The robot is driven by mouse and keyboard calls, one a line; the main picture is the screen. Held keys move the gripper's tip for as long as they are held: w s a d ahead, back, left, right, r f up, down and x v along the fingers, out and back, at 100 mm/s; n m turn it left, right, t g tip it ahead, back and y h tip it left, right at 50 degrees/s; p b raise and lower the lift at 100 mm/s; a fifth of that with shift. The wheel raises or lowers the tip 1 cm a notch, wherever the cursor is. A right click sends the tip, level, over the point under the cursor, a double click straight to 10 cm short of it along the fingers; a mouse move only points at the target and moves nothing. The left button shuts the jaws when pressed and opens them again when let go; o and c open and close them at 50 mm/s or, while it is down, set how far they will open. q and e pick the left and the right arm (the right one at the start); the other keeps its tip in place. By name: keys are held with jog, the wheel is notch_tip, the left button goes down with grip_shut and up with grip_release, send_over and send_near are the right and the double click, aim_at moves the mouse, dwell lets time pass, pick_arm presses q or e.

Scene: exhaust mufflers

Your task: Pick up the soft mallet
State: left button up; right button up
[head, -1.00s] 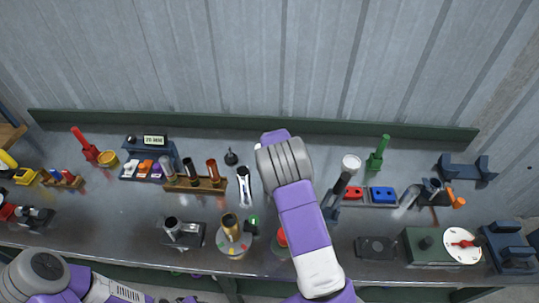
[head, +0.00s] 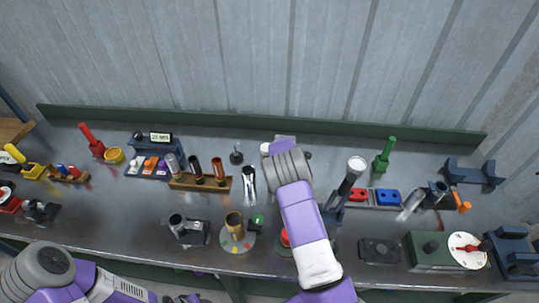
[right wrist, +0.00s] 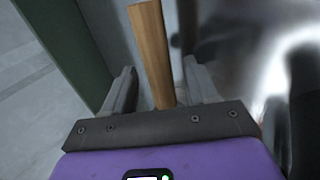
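In the right wrist view a plain wooden handle (right wrist: 152,50), which looks like the soft mallet's, stands between the two fingers of my right gripper (right wrist: 160,88). The fingers are apart, with a gap on either side of the handle. The mallet's head is not in that view. In the head view my right forearm and wrist cover the spot, so the mallet and the right fingertips are hidden there. My left arm lies low at the left front edge; its fingers are not clearly visible.
A shiny metal tube (head: 249,183) stands just left of my right wrist. A wooden rack (head: 200,183) of tubes is farther left. A tall tool with a round white top (head: 357,163) and a tray with red and blue blocks (head: 387,197) are at right. A green ledge (head: 400,133) runs along the back.

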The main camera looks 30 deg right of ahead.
jog(key=shift+r, duration=0.1)
grip_shut()
jog(key=shift+w, duration=0.1)
